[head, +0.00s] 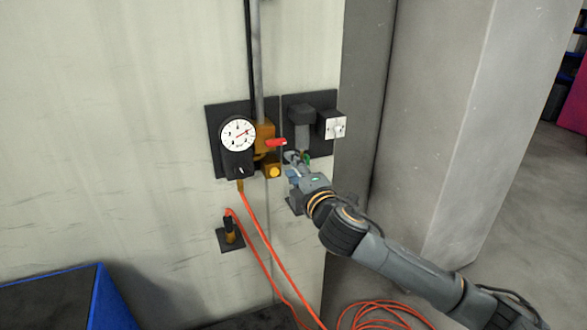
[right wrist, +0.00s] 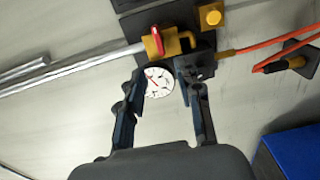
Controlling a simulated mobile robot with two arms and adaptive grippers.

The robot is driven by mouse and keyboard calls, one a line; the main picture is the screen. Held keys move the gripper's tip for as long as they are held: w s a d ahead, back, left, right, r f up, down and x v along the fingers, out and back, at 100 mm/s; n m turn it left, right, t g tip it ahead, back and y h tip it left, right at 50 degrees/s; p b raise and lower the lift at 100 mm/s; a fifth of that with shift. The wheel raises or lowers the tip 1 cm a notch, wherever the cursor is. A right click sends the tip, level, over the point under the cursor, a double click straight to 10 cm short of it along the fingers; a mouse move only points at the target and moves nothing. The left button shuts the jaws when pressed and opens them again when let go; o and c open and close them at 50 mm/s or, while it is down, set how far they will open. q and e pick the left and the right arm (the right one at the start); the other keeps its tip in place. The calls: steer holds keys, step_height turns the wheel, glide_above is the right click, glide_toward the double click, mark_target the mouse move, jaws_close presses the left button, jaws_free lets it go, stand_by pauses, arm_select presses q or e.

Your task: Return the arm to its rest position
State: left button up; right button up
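My right arm (head: 400,265) reaches from the lower right towards the wall panel. My right gripper (head: 296,168) is in front of the wall fittings, just right of the yellow knob (head: 273,172) and below a grey cylinder fitting (head: 302,130). In the right wrist view the two fingers of the gripper (right wrist: 161,72) are apart, with nothing held between them. The round gauge (right wrist: 160,83) shows behind the gap between the fingers. Whether the fingers touch any fitting cannot be told. My left gripper is not in view.
The gauge (head: 238,133), a red-handled valve (head: 276,142) and a switch box (head: 332,125) are mounted on the wall. An orange hose (head: 268,240) hangs below and coils on the floor. A concrete pillar (head: 450,130) stands right, a blue-edged box (head: 98,292) lower left.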

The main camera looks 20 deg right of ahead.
stand_by(0.3)
steer(key=s+d+f+m+g+b, duration=0.1)
steer(key=d+f+m+g+b, duration=0.1)
steer(key=f, duration=1.2)
steer(key=s+d+f+m+g+h+b, duration=0.1)
steer(key=d+f+m+g+b, duration=0.15)
steer(key=f, duration=1.25)
steer(key=s+d+f+m+g+b, duration=0.1)
steer(key=f+m+g+b, duration=0.1)
steer(key=f, duration=1.2)
steer(key=s+f+m+g+b, duration=0.2)
steer(key=s+f, duration=0.5)
steer(key=f, duration=0.4)
steer(key=s+f+m+g+b, duration=0.1)
steer(key=s+f+m+g, duration=0.1)
steer(key=s+f, duration=0.7)
steer(key=s+a+f+m+g+b, duration=0.1)
steer(key=s+f+m+g, duration=0.1)
steer(key=s+f, duration=0.6)
steer(key=s+a+f+m+g+b, duration=0.1)
steer(key=s+f, duration=0.7)
steer(key=s, duration=0.9)
steer(key=s+a+f+m+g+b, duration=0.2)
steer(key=s+f, duration=0.6)
steer(key=s, duration=0.5)
steer(key=shift+a+f+m+g+b, duration=0.35)
steer(key=shift+g+b, duration=0.15)
steer(key=shift+g, duration=0.25)
